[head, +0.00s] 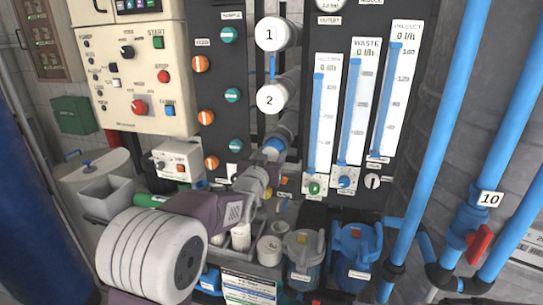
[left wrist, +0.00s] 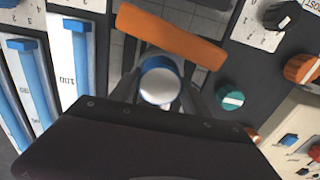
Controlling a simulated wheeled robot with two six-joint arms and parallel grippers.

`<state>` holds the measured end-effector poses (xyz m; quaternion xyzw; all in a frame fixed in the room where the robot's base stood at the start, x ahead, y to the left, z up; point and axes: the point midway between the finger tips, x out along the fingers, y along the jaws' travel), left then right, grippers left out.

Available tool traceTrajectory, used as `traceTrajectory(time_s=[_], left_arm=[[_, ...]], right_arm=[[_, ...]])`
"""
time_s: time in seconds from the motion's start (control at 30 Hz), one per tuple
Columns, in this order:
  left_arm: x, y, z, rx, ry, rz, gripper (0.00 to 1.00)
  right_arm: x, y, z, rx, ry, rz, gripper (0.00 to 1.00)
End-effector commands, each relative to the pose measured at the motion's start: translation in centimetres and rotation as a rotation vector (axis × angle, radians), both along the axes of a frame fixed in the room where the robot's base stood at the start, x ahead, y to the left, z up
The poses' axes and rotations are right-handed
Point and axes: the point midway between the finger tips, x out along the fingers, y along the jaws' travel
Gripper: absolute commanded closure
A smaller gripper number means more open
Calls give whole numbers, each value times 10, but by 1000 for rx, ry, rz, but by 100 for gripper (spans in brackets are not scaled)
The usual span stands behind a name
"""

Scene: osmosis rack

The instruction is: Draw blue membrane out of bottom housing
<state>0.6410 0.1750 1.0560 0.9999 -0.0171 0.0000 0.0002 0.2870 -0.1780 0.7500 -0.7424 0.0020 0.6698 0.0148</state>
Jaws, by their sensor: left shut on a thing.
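The bottom housing (head: 287,124) is the grey tube below the white caps marked 1 and 2, with its near end uncapped. The blue membrane (head: 274,145) shows as a short blue piece at that end. How much of it lies inside is hidden. My left gripper (head: 272,154) is shut on the membrane's near end. In the left wrist view, the membrane's white round face with a blue rim (left wrist: 160,82) sits between the dark fingers of the left gripper (left wrist: 160,98). My right gripper is not in view.
Housing caps 1 (head: 270,34) and 2 (head: 271,98) are above. Flow meters (head: 352,110) stand to the right, and a control box (head: 137,75) to the left. Filter bowls (head: 305,258) and a white cup (head: 269,250) are below. An orange bar (left wrist: 170,36) crosses the wrist view.

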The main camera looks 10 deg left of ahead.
Motion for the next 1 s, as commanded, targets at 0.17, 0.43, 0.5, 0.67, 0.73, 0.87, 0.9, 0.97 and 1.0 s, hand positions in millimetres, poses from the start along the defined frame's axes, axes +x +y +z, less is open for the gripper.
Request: traceTrajectory(time_s=[0.17,0.43,0.5,0.67,0.73,0.87,0.9,0.97,1.0], left_arm=[[-8,0,1,0,-5,0,97],[-19,1,0,0,-4,0,97],[-22,1,1,0,-4,0,97],[-29,1,1,0,-4,0,97],[-31,1,1,0,-4,0,97],[-37,1,0,0,-4,0,97],[-39,1,0,0,-3,0,97],[-41,2,0,0,-4,0,97],[-43,2,0,0,-4,0,97]], right_arm=[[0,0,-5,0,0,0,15],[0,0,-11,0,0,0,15],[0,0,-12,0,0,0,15],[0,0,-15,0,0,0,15],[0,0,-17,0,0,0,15],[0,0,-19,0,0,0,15],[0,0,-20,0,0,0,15],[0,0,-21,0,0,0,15],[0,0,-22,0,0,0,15]])
